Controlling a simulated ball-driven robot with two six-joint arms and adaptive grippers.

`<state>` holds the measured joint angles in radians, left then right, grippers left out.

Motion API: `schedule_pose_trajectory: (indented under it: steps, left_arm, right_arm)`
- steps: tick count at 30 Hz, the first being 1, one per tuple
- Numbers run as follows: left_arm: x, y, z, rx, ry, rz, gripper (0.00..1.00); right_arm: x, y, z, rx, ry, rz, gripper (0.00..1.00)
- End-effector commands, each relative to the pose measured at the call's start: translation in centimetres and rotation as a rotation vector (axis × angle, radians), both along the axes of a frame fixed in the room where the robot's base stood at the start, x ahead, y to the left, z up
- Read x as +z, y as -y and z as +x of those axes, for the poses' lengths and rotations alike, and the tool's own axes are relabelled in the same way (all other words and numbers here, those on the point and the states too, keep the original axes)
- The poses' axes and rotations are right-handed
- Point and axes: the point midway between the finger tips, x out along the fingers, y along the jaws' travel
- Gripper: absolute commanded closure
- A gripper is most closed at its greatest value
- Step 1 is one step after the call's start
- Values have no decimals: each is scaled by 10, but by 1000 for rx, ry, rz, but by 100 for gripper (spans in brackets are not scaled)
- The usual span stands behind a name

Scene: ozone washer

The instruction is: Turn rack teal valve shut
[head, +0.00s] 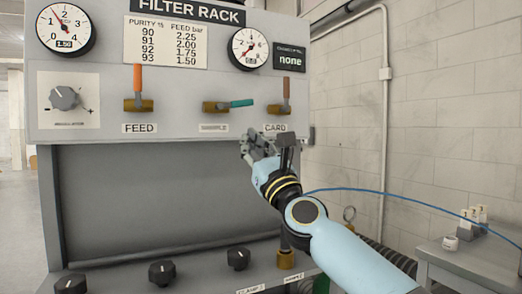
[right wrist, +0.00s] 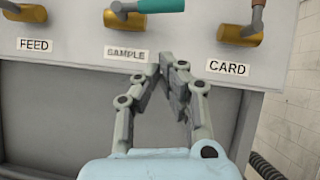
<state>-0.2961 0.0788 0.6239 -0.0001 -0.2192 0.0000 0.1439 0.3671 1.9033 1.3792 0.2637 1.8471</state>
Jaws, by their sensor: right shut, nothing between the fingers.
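The teal valve handle (head: 241,103) is on the filter rack (head: 180,120), above the SAMPLE label. It lies level, pointing right from its brass body (head: 215,107). In the right wrist view the teal handle (right wrist: 161,5) shows at the top edge, partly cut off. My right gripper (head: 262,140) is below and right of the valve, between the SAMPLE and CARD labels in the head view. In the right wrist view its fingers (right wrist: 163,65) are together and empty, in front of the panel's lower edge. It is apart from the handle. My left gripper is not in view.
An orange upright FEED handle (head: 138,80) and a brown upright CARD handle (head: 286,90) flank the teal one. Gauges (head: 66,28) and a regulator knob (head: 65,97) are on the panel. Black knobs (head: 162,272) sit below. A grey side table (head: 470,262) stands right.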

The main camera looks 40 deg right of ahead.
Motion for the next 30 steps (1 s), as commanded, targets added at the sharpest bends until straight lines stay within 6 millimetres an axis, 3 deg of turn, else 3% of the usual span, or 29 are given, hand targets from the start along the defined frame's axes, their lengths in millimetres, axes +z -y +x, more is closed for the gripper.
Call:
schedule_pose_trajectory:
  steps: [3,9,30]
  left_arm:
    - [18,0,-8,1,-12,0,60]
    - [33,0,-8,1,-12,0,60]
    - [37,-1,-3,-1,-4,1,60]
  right_arm:
    - [23,-1,9,1,0,2,100]
    - [40,-3,13,1,0,1,100]
    - [44,-2,13,1,-10,-40,100]
